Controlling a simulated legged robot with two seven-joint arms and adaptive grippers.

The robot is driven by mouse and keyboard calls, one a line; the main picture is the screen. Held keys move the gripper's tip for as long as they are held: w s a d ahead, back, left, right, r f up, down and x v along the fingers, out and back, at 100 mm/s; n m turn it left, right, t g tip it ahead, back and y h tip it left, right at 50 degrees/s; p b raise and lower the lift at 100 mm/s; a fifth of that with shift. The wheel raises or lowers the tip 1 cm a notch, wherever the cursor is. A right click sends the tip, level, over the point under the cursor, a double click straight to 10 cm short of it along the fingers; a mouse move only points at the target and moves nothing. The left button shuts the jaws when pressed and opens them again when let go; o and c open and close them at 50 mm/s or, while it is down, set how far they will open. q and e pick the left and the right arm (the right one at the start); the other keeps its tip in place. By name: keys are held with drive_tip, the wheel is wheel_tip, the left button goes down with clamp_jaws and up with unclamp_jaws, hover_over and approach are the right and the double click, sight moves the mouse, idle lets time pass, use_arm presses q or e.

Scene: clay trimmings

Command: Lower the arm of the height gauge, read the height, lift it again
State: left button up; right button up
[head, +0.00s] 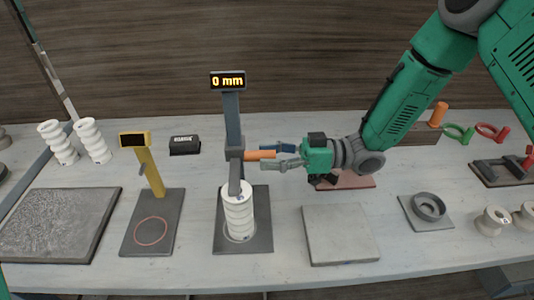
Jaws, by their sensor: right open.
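The height gauge has a grey column (232,120) on a dark base (262,225). Its display (228,81) reads "0 mm". A grey slider with an orange handle (260,155) sits partway up the column, and a grey arm reaches down-forward from it. A white ribbed piece (238,217) stands upright on the base under the arm; I cannot tell whether they touch. My right gripper (275,155) is open, with its fingers at the tip of the orange handle, one on either side. My left gripper is not in view.
A yellow post with a blank display (136,140) stands on a plate at left, beside a grey slab (60,225). White ribbed pieces (93,140) stand behind. A pale slab (340,235) lies right of the gauge, then a grey ring (428,207) and spools (493,221).

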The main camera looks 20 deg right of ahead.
drive_tip(key=shift+w+a, duration=0.1)
drive_tip(key=shift+a, duration=0.1)
drive_tip(key=shift+c, duration=0.5)
clamp_jaws()
wheel_tip(320, 180, up, 10)
drive_tip(key=p, duration=0.6)
drive_tip(key=shift+r+p, duration=0.2)
drive_tip(key=shift+p, duration=0.15)
drive_tip(key=shift+w+f, duration=0.1)
drive_tip(key=shift+w, duration=0.05)
drive_tip(key=shift+c, duration=0.2)
unclamp_jaws()
drive_tip(key=shift+o, duration=0.7)
drive_tip(key=shift+d, duration=0.1)
drive_tip(key=shift+f, duration=0.1)
